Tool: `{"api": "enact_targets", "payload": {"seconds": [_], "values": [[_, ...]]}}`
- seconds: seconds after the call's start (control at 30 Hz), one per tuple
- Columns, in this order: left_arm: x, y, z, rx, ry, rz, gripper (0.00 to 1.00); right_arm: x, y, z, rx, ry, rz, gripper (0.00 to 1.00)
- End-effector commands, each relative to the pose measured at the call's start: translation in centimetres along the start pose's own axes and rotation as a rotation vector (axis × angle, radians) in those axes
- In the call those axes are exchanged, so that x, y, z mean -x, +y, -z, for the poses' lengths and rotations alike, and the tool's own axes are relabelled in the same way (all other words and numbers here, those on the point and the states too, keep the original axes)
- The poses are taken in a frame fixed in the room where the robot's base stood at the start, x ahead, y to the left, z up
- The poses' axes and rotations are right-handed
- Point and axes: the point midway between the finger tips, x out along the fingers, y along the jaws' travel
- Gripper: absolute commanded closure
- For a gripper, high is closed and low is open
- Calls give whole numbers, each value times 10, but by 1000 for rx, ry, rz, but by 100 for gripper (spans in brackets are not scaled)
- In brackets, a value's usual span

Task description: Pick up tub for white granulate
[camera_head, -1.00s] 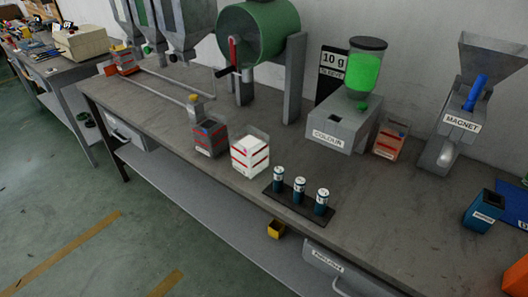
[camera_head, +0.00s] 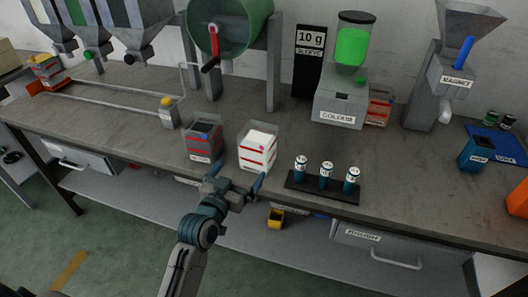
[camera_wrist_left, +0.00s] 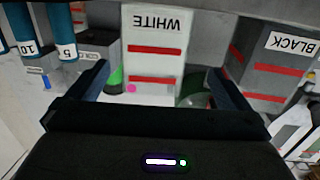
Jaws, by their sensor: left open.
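The tub for white granulate (camera_head: 257,155) is a clear box with white contents and red stripes, standing on the bench near its front edge. In the left wrist view the white tub (camera_wrist_left: 152,55) shows its upside-down WHITE label between the two fingers. My left gripper (camera_head: 238,174) is open at the bench's front edge, just in front of the tubs. In the left wrist view my left gripper (camera_wrist_left: 157,76) has its fingers spread either side of the white tub, with no clear contact. My right gripper is out of view.
A dark tub (camera_head: 203,144), labelled BLACK in the wrist view, stands close left of the white tub. A black rack (camera_head: 320,187) with 3 blue cylinders is to the right. The COLOUR dispenser (camera_head: 341,105) and a green drum (camera_head: 228,28) stand behind.

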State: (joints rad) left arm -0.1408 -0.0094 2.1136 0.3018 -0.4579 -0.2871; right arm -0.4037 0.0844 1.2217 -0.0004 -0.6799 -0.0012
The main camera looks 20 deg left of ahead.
Motion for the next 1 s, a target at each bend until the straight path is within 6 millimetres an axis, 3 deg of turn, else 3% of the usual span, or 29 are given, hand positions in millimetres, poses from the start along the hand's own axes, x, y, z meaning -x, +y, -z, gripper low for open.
{"api": "enact_targets", "payload": {"seconds": [0.13,0.4,0.63,0.83,1.0], "values": [[-14,0,14,2,41,3,0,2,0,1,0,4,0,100],[-53,0,15,1,38,4,0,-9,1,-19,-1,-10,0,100],[-71,2,16,3,37,3,0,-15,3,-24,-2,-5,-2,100],[-99,5,17,2,37,3,0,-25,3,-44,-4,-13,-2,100],[-110,5,16,0,37,3,0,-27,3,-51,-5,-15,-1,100]]}}
